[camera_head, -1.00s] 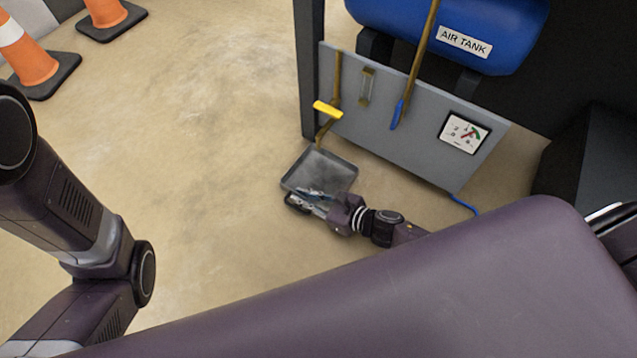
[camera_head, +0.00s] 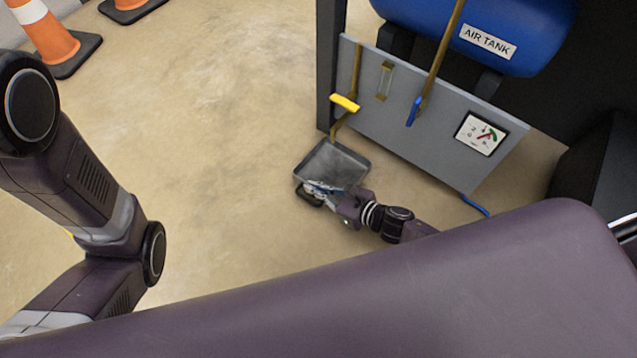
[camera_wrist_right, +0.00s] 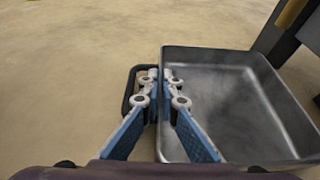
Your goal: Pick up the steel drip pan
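The steel drip pan (camera_head: 338,160) is a shallow grey square tray with a dark loop handle on its near side, low by the floor in the middle of the head view. It fills the right of the right wrist view (camera_wrist_right: 225,95), with its dark handle (camera_wrist_right: 131,90) left of the fingers. My right gripper (camera_head: 318,189) is at the pan's handle side. In the wrist view its blue fingers (camera_wrist_right: 161,76) close together on the pan's side wall, one tip on the handle side and one inside. The pan looks empty. My left gripper is out of view.
A grey panel (camera_head: 420,125) with a yellow-handled valve (camera_head: 345,103) and a gauge (camera_head: 480,135) stands just behind the pan, under the blue air tank (camera_head: 520,30). A dark post (camera_head: 330,70) is close by. Floor to the left is open, up to orange cones (camera_head: 50,40).

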